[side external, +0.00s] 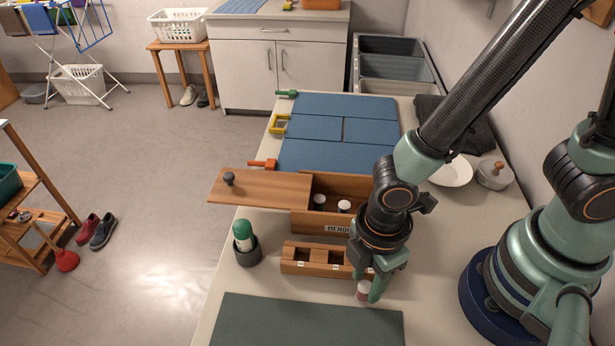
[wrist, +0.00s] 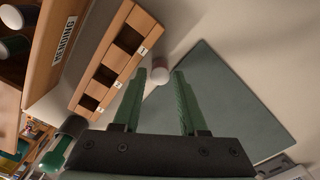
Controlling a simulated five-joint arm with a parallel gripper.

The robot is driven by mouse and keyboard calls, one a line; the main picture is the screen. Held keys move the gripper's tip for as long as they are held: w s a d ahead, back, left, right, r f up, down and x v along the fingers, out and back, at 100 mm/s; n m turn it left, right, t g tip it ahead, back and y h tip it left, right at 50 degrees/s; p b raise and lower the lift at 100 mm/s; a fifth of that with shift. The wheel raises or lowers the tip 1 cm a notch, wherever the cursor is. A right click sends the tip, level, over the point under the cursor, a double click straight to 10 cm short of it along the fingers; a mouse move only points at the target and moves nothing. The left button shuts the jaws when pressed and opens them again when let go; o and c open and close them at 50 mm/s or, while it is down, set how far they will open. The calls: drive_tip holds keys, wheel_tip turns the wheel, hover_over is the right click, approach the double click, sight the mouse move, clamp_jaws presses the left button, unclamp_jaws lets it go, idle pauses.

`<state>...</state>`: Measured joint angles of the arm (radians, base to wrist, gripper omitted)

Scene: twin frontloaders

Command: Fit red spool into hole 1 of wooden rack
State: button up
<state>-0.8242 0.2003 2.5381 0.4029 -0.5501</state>
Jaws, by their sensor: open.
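The red spool (side external: 363,290), with a pale top, stands on the table just right of the wooden rack's near end. My gripper (side external: 368,284) is open and low over it, and one finger partly hides it. In the wrist view the spool (wrist: 160,75) shows between and just beyond the open fingertips (wrist: 160,73); I cannot tell whether they touch it.
A wooden box marked MENDING (side external: 309,222) holds white-topped spools; its knobbed lid (side external: 262,187) extends left. A dark cup (side external: 247,255) with a green-topped item stands left of the rack. A dark green mat (side external: 300,322) lies in front. A white plate (side external: 456,172) is at the right.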

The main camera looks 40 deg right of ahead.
wheel_tip(320, 180, up, 10)
drive_tip(key=w+d+r+m+t+y, duration=0.1)
drive_tip(key=w+d+r+m+t, duration=0.1)
drive_tip(key=w+d+r+m, duration=0.4)
drive_tip(key=shift+w+d+m+t, duration=0.3)
drive_tip(key=shift+w+d+m, duration=0.55)
drive_tip(key=shift+w+m, duration=0.25)
drive_tip(key=w+d+r+m+t, duration=0.1)
drive_tip(key=d+r+m, duration=0.1)
drive_tip(key=d, duration=0.1)
drive_tip(key=w+d+r+m+t, duration=0.1)
drive_tip(key=d+r+m, duration=0.1)
drive_tip(key=d+m, duration=0.1)
drive_tip(key=w+d+r+m+t+h, duration=0.1)
drive_tip(key=d+r+m, duration=0.1)
drive_tip(key=d, duration=0.3)
drive_tip(key=shift+m, duration=0.3)
drive_tip(key=shift+c, duration=0.4)
drive_tip(key=n+g, duration=0.6)
drive_tip(key=n, duration=1)
approach(365, 288)
drive_tip(key=shift+d+f, duration=0.2)
drive_tip(key=shift+f, duration=4.95)
